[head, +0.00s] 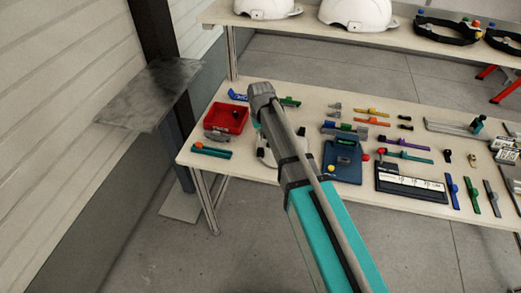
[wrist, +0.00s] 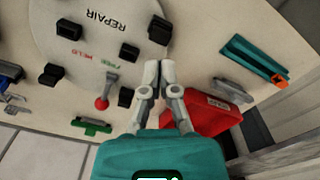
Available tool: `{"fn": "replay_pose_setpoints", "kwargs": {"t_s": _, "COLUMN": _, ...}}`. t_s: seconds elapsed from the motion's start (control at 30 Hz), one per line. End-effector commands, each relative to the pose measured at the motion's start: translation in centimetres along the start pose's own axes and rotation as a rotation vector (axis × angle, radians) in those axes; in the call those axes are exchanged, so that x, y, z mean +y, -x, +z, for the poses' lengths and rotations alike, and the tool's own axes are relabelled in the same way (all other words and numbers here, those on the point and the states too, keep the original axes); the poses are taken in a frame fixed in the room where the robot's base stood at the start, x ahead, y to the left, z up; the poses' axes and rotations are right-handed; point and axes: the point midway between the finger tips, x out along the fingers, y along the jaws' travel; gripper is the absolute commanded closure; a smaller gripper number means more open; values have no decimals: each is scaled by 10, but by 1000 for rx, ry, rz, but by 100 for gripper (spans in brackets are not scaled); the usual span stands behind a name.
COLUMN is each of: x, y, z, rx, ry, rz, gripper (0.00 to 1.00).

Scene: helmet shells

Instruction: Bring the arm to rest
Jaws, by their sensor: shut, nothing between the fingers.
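My gripper (wrist: 158,68) shows in the wrist view with its two grey fingers together and nothing between them. It is over the table, in front of the edge of a round pale plate (wrist: 85,50) marked REPAIR, with black blocks on it. Whether the fingers touch anything cannot be told. In the head view my teal arm reaches up over the table and covers part of the round plate; the fingers cannot be made out there.
A red tray (head: 226,118) is near the table's left end, close to my fingers in the wrist view (wrist: 208,122). A teal tool (head: 211,151) lies nearby. A blue case (head: 343,160) and many small tools fill the table rightward. White helmets (head: 357,14) stand on the rear table.

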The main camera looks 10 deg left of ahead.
Motion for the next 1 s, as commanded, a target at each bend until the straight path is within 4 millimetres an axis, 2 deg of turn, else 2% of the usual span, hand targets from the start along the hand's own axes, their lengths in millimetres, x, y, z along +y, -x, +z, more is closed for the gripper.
{"fn": "replay_pose_setpoints", "kwargs": {"t_s": 0.37, "x": 1, "y": 0, "z": 1, "rx": 0, "ry": -1, "rz": 0, "gripper": 100}}
{"fn": "replay_pose_setpoints", "kwargs": {"t_s": 0.53, "x": 14, "y": 0, "z": 11, "rx": 0, "ry": -21, "rz": 0, "gripper": 100}}
{"fn": "replay_pose_setpoints", "kwargs": {"t_s": 0.67, "x": 38, "y": 0, "z": 30, "rx": 0, "ry": -57, "rz": 0, "gripper": 100}}
{"fn": "replay_pose_setpoints", "kwargs": {"t_s": 0.77, "x": 64, "y": 0, "z": 51, "rx": 0, "ry": -98, "rz": 0, "gripper": 100}}
{"fn": "replay_pose_setpoints", "kwargs": {"t_s": 1.0, "x": 128, "y": 0, "z": 116, "rx": 0, "ry": -217, "rz": 0, "gripper": 100}}
